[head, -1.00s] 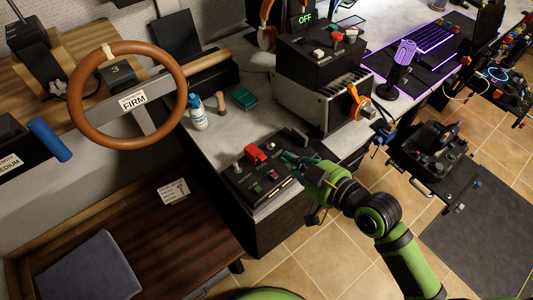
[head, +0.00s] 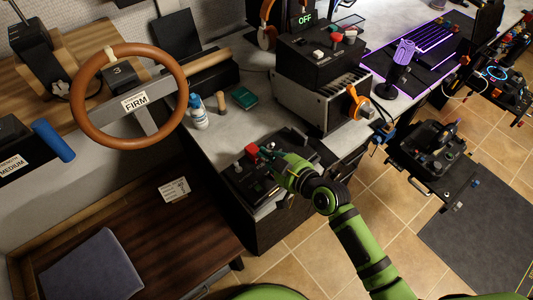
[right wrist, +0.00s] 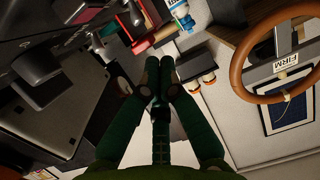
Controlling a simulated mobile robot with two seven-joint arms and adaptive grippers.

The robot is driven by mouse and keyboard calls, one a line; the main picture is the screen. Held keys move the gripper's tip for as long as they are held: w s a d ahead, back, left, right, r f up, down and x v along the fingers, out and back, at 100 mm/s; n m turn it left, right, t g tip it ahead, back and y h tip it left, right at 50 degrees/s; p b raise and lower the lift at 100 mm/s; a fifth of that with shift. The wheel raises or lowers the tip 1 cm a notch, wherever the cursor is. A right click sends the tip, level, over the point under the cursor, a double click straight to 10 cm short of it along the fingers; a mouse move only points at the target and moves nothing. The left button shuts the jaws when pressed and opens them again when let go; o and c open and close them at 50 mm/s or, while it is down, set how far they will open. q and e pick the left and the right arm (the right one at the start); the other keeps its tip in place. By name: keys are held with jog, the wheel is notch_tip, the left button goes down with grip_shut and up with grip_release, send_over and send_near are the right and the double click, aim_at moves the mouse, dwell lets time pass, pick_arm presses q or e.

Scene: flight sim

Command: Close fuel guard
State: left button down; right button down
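The red guard (head: 252,151) stands up from the black switch panel (head: 238,178) on the desk corner. My right gripper (head: 268,151) is just to its right, over the panel, and partly hides the panel's right side. In the right wrist view its two dark green fingers (right wrist: 160,68) come together at the tips with nothing seen between them. Red parts (right wrist: 166,30) show just beyond the fingertips there. I cannot tell whether the fingers touch the guard. My left gripper is not in view.
A white and blue bottle (head: 197,112), a wooden-handled stamp (head: 221,103) and a green box (head: 243,97) stand behind the panel. A brown steering wheel (head: 183,98) is at the left. A black box with an orange handle (head: 358,104) stands behind to the right.

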jog(key=shift+s+d+f+b, duration=0.15)
jog(key=shift+s+f+b, duration=0.05)
jog(key=shift+f+b, duration=0.25)
jog(key=shift+s+d+f+b, duration=0.15)
jog(key=shift+f+b, duration=0.15)
jog(key=shift+f, duration=0.2)
jog(key=shift+r+p, duration=0.1)
jog(key=shift+p, duration=0.2)
